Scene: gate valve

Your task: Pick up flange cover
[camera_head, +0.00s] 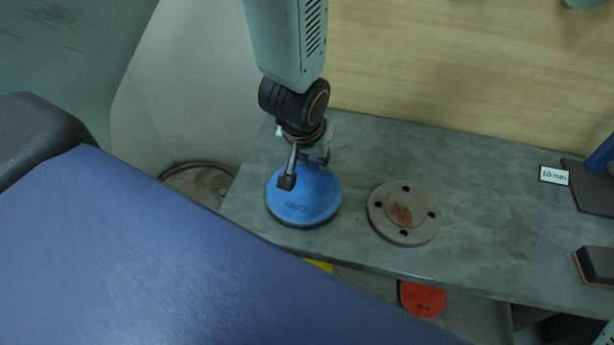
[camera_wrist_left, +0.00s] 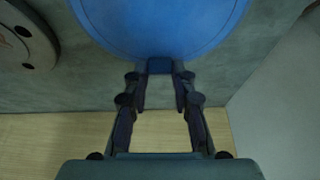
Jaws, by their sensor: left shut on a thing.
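The blue round flange cover (camera_head: 305,208) is at the left end of the grey bench, with dark lettering on its top. I cannot tell whether it rests on the bench or is slightly above it. My left gripper (camera_head: 305,170) reaches down at the cover's far edge and is shut on it. In the left wrist view, the fingers (camera_wrist_left: 161,85) close on a small blue tab at the rim of the cover (camera_wrist_left: 160,25). My right gripper is not in view.
A grey flange (camera_head: 404,213) with bolt holes and a rusty centre lies right of the cover. A red disc (camera_head: 422,299) sits lower, below the bench's front edge. A "60 mm" label (camera_head: 554,175) and a dark block (camera_head: 597,265) are at the right. The bench (camera_head: 490,220) is clear between.

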